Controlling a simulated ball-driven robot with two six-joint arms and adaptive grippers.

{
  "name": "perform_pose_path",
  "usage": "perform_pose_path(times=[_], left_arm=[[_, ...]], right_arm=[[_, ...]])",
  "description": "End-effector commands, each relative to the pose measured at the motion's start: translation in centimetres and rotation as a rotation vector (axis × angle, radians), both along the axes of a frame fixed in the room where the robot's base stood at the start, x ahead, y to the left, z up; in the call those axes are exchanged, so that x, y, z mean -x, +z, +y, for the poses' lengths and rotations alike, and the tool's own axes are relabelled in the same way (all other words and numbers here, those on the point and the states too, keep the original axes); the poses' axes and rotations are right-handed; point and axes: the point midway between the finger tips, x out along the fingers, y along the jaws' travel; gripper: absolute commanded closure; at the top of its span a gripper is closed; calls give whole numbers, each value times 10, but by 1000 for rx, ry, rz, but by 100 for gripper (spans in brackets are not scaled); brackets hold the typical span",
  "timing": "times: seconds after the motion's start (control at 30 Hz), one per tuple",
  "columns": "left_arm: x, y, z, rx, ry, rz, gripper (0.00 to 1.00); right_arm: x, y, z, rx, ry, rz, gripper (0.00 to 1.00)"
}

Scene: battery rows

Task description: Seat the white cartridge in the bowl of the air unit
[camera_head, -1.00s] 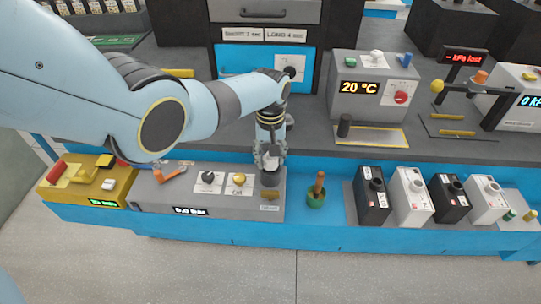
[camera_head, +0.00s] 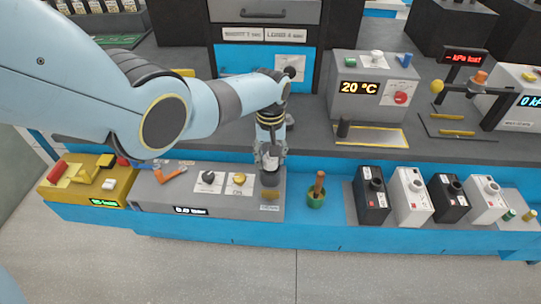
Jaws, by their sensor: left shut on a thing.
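My left gripper (camera_head: 270,158) points down over the right end of the grey air unit (camera_head: 155,197). It is shut on the white cartridge (camera_head: 271,163), which shows as a small pale patch between the fingers. The dark bowl (camera_head: 270,180) of the air unit is directly below the fingertips. The fingers hide most of the cartridge, and I cannot tell how deep it sits in the bowl. My right gripper is not in view.
A green pot with a brown handle (camera_head: 316,198) stands just right of the air unit. Black and white battery blocks (camera_head: 410,195) stand farther right. A yellow box (camera_head: 85,183) is at the left. A grey 20 °C unit (camera_head: 370,85) stands behind.

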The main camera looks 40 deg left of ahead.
Motion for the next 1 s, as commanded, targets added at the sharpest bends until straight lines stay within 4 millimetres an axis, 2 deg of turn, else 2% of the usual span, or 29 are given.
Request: perform_pose_path(times=[0.57, 1.0], left_arm=[[0, 0, 0, 1, 0, 1, 93], [0, -10, 0, 1, 0, 1, 93]], right_arm=[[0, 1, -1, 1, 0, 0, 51], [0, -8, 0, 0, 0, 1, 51]])
